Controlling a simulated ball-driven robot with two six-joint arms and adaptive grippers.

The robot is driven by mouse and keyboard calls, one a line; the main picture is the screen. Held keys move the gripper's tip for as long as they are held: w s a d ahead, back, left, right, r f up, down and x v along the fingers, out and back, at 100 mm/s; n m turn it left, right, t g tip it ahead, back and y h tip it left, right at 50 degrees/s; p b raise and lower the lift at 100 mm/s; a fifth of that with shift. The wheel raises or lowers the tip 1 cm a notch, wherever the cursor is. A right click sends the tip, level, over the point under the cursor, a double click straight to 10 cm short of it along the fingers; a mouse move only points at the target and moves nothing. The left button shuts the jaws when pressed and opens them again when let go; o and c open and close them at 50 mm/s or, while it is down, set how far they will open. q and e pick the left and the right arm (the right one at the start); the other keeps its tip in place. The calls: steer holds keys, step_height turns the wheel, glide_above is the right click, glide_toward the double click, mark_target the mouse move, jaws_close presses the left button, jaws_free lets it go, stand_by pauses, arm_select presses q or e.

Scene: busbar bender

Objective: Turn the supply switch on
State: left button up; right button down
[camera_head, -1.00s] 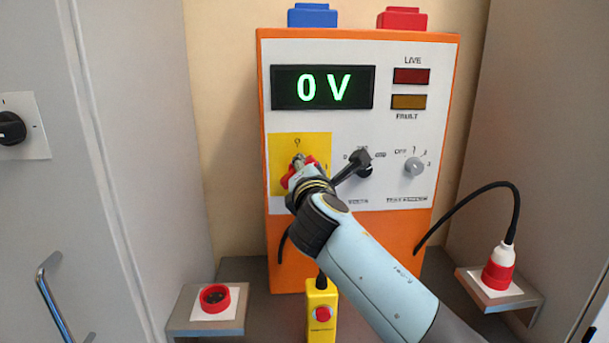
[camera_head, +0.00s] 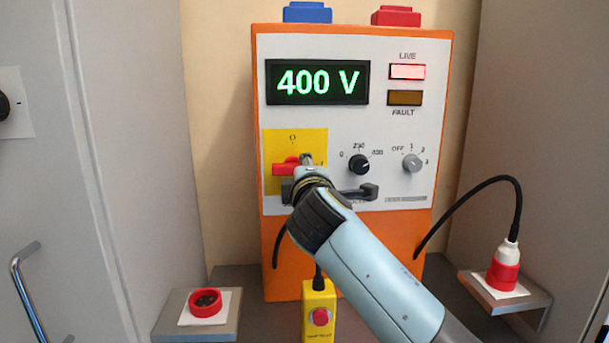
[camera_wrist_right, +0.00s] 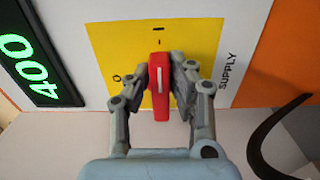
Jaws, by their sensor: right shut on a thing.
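The supply switch has a red handle (camera_head: 284,167) on a yellow plate (camera_head: 305,139), and the handle lies sideways in the head view. In the right wrist view the red handle (camera_wrist_right: 161,100) stands between both fingers on the yellow plate (camera_wrist_right: 125,45), next to the word SUPPLY. My right gripper (camera_wrist_right: 161,77) is shut on it. In the head view my right gripper (camera_head: 305,175) hides part of the handle. The display (camera_head: 318,82) reads 400 V. The LIVE lamp (camera_head: 407,72) is lit; the FAULT lamp (camera_head: 405,98) is dark. My left gripper is not in view.
A black knob (camera_head: 358,164) and a grey knob (camera_head: 412,163) sit right of the switch. A yellow pendant with a red button (camera_head: 320,317) stands below. A red socket (camera_head: 205,302) is at left; a red-and-white plug (camera_head: 503,272) with a black cable is at right.

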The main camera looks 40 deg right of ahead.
steer(key=shift+f, duration=0.1)
stand_by(0.4)
steer(key=c, duration=1.2)
jaws_free()
steer(key=v, duration=0.7)
steer(key=shift+s, duration=0.3)
